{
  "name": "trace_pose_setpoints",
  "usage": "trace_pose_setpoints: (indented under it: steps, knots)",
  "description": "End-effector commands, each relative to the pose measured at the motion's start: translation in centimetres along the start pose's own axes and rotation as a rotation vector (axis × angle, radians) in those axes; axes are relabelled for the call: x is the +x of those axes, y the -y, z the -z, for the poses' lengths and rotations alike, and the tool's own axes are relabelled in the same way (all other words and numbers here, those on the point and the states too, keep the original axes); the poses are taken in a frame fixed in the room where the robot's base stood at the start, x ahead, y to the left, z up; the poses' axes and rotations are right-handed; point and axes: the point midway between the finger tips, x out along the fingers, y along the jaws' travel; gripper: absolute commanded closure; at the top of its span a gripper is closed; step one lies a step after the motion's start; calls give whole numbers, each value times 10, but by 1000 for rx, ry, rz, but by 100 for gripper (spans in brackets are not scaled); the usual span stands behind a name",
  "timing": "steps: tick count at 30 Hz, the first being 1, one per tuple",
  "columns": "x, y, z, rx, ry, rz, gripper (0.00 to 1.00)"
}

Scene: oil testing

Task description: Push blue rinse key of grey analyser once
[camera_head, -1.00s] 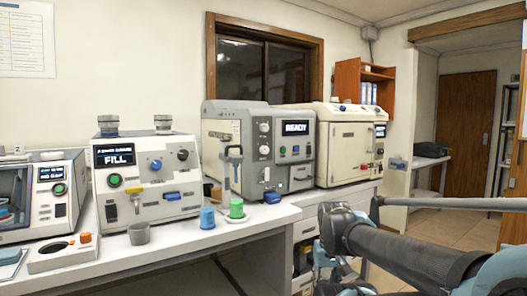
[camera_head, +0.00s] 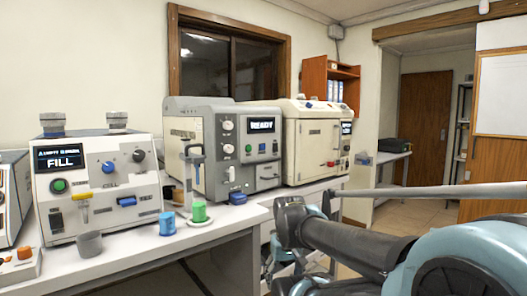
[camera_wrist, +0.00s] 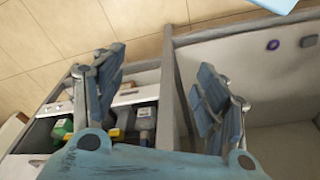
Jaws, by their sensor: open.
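The grey analyser (camera_head: 222,150) stands on the bench in the head view, with a lit READY display (camera_head: 261,125). Below the display is a row of small keys. One looks blue (camera_head: 262,148), beside a green one (camera_head: 248,149); their lettering is too small to read. My gripper shows in the wrist view (camera_wrist: 163,85), with its two fingers spread wide and nothing between them. It points down over an open drawer or cabinet space, away from the analyser. In the head view, my arm is to the right of the analyser and lower, in front of the bench.
A white FILL machine (camera_head: 97,185) stands left of the analyser. A cream machine (camera_head: 312,150) stands right of it. A blue cup (camera_head: 167,224), a green cup (camera_head: 199,211) and a grey cup (camera_head: 89,244) are near the bench front. Tools lie in the drawer (camera_wrist: 145,117).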

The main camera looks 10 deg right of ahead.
Motion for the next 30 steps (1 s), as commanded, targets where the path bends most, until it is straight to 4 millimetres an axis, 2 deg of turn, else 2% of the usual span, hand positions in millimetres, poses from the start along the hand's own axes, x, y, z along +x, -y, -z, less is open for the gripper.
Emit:
trace_pose_setpoints:
  steps: [5, 8, 14, 15, 30]
  knots:
    - [0, 0, 0, 0, 0, 0, 33]
    - [0, 0, 0, 0, 0, 0, 51]
    - [0, 0, 0, 0, 0, 0, 97]
    - [0, 0, 0, 0, 0, 0, 100]
    - [0, 0, 0, 0, 0, 0, 100]
